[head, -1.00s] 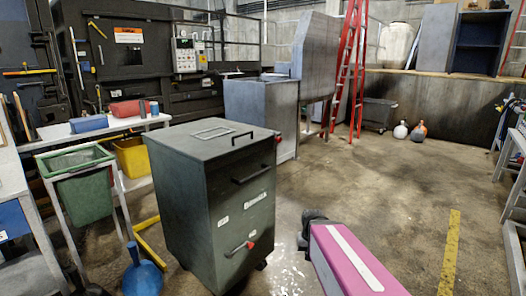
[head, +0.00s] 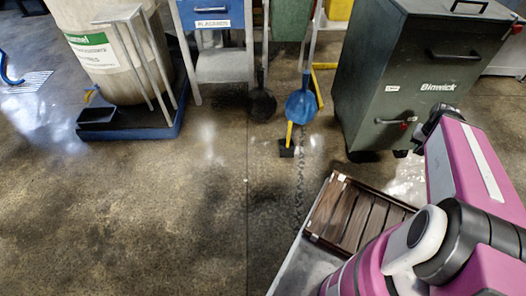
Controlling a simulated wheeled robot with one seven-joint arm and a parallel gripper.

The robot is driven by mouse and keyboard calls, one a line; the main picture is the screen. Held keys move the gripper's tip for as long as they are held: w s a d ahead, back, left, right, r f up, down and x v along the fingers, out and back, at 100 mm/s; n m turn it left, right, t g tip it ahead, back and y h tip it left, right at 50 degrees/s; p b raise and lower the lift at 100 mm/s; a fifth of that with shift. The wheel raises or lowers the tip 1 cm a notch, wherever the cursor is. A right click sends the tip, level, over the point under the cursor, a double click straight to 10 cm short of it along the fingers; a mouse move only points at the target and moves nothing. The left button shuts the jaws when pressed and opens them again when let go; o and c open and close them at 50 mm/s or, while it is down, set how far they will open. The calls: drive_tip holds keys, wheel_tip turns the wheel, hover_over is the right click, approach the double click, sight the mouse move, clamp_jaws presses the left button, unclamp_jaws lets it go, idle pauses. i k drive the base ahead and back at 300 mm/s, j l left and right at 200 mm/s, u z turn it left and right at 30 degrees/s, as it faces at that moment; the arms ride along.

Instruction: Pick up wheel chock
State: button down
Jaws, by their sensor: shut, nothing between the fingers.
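A small black block (head: 287,149) with a yellow upright piece (head: 289,132) stands on the floor just in front of a blue scoop-like object. It may be the wheel chock, but it is too small to be sure. Nothing is touching it from my side. My magenta arm fills the right side of the head view, to the right of the block and well apart from it. The fingers of my gripper do not show.
The blue round object (head: 301,105) lies behind the block. A green-grey cabinet (head: 400,85) stands at right. A blue spill pallet (head: 128,128) with a tank is at left. A wood-slatted tray (head: 327,208) is at the lower middle. The left floor is clear.

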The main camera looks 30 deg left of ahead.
sight(286, 146)
drive_tip(key=u, duration=1.45)
drive_tip(key=l+u, duration=0.25)
drive_tip(key=l, duration=0.25)
drive_tip(key=k, duration=0.05)
